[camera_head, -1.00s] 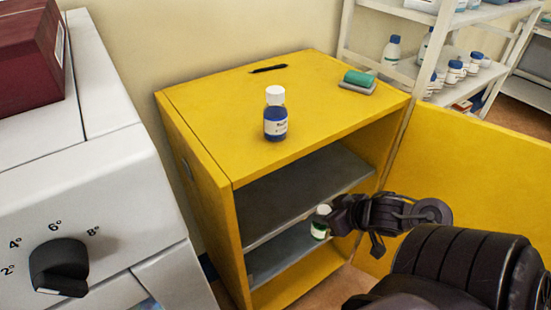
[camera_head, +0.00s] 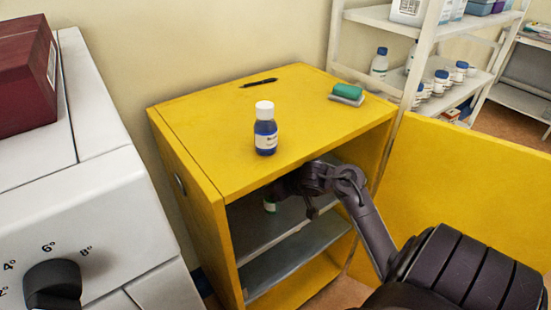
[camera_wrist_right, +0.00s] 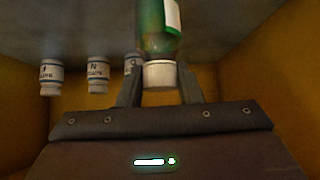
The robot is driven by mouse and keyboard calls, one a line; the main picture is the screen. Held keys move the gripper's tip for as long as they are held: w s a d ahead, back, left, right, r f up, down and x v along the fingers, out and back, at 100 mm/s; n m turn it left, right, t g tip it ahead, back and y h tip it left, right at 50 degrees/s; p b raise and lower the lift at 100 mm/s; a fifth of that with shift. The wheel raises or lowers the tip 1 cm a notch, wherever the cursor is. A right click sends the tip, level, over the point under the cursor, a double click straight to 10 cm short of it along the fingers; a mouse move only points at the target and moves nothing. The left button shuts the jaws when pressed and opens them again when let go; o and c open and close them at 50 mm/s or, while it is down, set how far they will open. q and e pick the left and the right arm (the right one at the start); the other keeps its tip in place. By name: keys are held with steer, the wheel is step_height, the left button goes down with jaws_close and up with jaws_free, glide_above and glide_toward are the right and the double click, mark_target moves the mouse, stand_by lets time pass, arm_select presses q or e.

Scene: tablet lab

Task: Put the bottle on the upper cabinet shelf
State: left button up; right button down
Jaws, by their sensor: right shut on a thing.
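My right gripper (camera_head: 287,187) reaches through the open front of the yellow cabinet (camera_head: 190,160) into its upper compartment. It is shut on a green bottle (camera_head: 270,205) with a white cap and a white label. In the head view the bottle is mostly hidden behind the gripper and the cabinet's top edge. In the right wrist view, which looks upside down, the fingers (camera_wrist_right: 160,92) grip the bottle (camera_wrist_right: 158,35) around its cap end. The grey upper shelf (camera_head: 255,232) lies under it; I cannot tell whether the bottle touches it. My left gripper is not in view.
Several small white bottles (camera_wrist_right: 97,72) stand inside the cabinet beside the held bottle. A blue bottle (camera_head: 265,135), a pen (camera_head: 258,83) and a green sponge-like block (camera_head: 348,91) lie on the cabinet top. The open door (camera_head: 470,210) is at the right, a white machine (camera_head: 90,190) at the left.

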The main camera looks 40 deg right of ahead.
steer(key=shift+f, duration=0.35)
steer(key=shift+s+r, duration=0.1)
steer(key=shift+s, duration=0.05)
steer(key=shift+f, duration=0.2)
steer(key=c, duration=1)
jaws_free()
